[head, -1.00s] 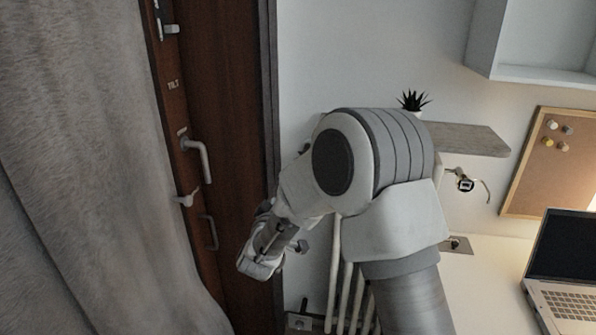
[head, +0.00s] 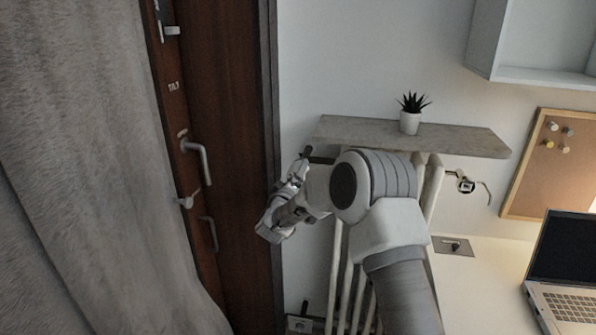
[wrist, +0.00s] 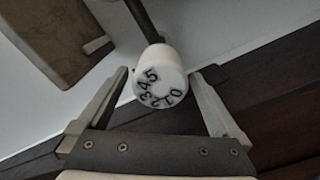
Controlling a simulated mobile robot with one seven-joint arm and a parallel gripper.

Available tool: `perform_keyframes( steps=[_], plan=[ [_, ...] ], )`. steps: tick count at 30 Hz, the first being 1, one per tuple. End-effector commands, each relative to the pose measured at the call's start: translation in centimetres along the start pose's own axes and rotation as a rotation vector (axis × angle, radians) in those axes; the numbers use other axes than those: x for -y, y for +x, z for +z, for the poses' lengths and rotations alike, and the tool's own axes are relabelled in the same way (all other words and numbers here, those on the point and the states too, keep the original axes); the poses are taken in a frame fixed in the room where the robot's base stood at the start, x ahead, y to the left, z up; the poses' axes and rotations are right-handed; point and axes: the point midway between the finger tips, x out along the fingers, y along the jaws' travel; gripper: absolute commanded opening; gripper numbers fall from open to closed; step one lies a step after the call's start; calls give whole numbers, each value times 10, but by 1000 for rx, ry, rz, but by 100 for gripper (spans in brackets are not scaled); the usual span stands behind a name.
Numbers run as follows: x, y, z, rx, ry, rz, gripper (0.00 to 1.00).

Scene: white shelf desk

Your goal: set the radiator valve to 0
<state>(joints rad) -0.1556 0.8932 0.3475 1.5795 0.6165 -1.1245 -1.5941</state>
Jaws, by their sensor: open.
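The radiator valve's white round knob (wrist: 160,75) is in the upper middle of the wrist view, on the end of a dark pipe (wrist: 143,18). Black digits 5, 4, 3, 2, 1, 0 run around its face, with 5 at upper left and 0 at lower right. I cannot make out an index mark. My gripper (wrist: 158,77) is open, with one fingertip on each side of the knob; I cannot tell whether they touch it. In the head view my gripper (head: 297,171) is left of the radiator (head: 347,280), below the shelf's left end, and the knob is not clearly visible.
A wooden shelf (head: 350,132) with a potted plant (head: 410,118) is above the radiator and shows at upper left in the wrist view (wrist: 62,35). The dark brown door (head: 235,130) and grey curtain (head: 85,180) are to the left. A laptop (head: 568,265) is on the desk at right.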

Motion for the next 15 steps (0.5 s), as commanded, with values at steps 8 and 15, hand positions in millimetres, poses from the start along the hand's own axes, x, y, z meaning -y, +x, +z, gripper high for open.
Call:
perform_keyframes(
  steps=[8,15],
  plan=[
    [0,33,0,0,0,1,100],
    [0,40,0,0,0,1,100]
  ],
)
